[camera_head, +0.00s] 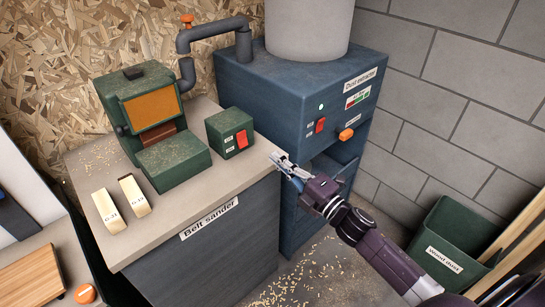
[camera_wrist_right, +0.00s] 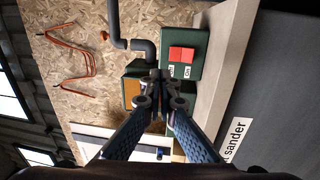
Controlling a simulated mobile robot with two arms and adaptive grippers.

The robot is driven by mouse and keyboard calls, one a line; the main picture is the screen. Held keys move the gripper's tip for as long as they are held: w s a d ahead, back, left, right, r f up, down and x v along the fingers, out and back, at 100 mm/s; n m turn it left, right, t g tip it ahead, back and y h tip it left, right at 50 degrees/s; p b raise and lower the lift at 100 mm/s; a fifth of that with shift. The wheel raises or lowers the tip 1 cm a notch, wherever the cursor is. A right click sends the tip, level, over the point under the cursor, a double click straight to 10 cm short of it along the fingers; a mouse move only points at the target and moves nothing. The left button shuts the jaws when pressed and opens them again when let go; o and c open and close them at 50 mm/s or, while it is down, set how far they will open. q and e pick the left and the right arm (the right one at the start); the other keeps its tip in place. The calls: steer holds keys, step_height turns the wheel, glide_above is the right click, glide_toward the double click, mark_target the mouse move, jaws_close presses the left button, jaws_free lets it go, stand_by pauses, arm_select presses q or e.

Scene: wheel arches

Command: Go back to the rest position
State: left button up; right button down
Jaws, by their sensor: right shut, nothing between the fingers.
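My right gripper (camera_head: 285,168) is in front of the right end of the sander bench, near the dust extractor. Its fingers are shut with nothing between them, as the right wrist view (camera_wrist_right: 163,92) also shows. The green switch box (camera_head: 230,133) with a red switch is just left of the gripper in the head view, with a gap between them. The switch box also shows ahead of the fingers in the right wrist view (camera_wrist_right: 195,45). My left gripper is in neither view.
The belt sander (camera_head: 155,120) and two pale wooden arches (camera_head: 110,210) (camera_head: 134,195) are on the bench (camera_head: 215,190). The blue dust extractor (camera_head: 290,100) stands behind the gripper. A green waste bin (camera_head: 450,245) is at lower right. Chips lie on the floor.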

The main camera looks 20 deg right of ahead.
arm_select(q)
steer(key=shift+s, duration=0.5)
